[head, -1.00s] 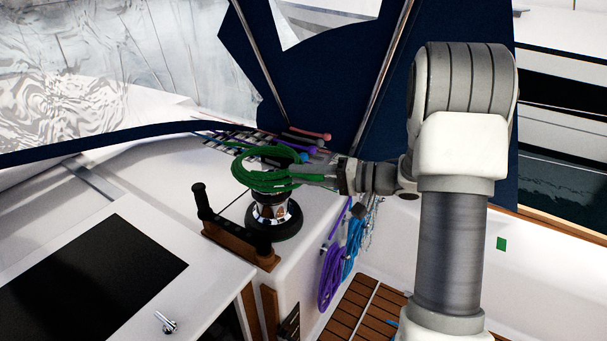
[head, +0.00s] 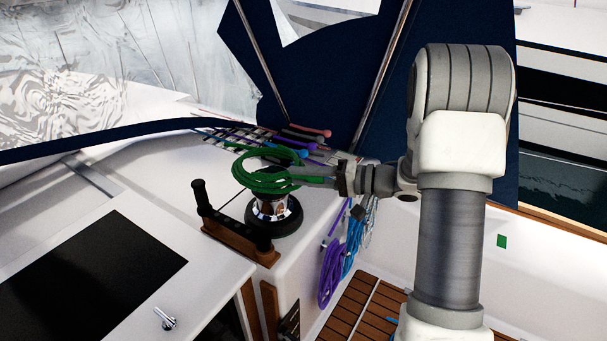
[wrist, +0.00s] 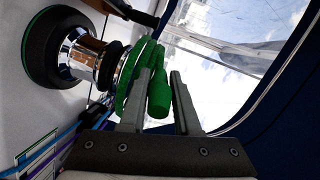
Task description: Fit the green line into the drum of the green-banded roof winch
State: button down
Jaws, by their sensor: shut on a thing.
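The green line (head: 262,172) is a coil of several turns, just above the chrome drum of the winch (head: 270,208). It hides the drum's top in the head view. My gripper (head: 312,181) reaches in from the right and is shut on the green line at the coil's right side. In the wrist view, the green line (wrist: 128,82) lies close to the chrome drum (wrist: 84,56), and a thick green end (wrist: 159,95) shows between the fingers (wrist: 164,80). A green band (wrist: 29,52) rings the winch's black base. I cannot tell whether coil and drum touch.
A winch handle (head: 230,222) lies in a wooden holder left of the winch. Several coloured rope clutches (head: 305,136) and lines lie behind it. Purple (head: 332,272) and blue (head: 353,245) coils hang on the side wall. A dark blue canopy (head: 330,70) rises behind.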

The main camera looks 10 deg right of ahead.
jog(key=shift+f+b, duration=2.2)
jog(key=shift+f, duration=3.65)
jog(key=c, duration=0.5)
grip_release()
jog(key=shift+c, duration=0.2)
jog(key=b+v, duration=0.2)
jog(key=v, duration=1.5)
jog(key=shift+d, duration=0.15)
jog(key=shift+s, duration=0.15)
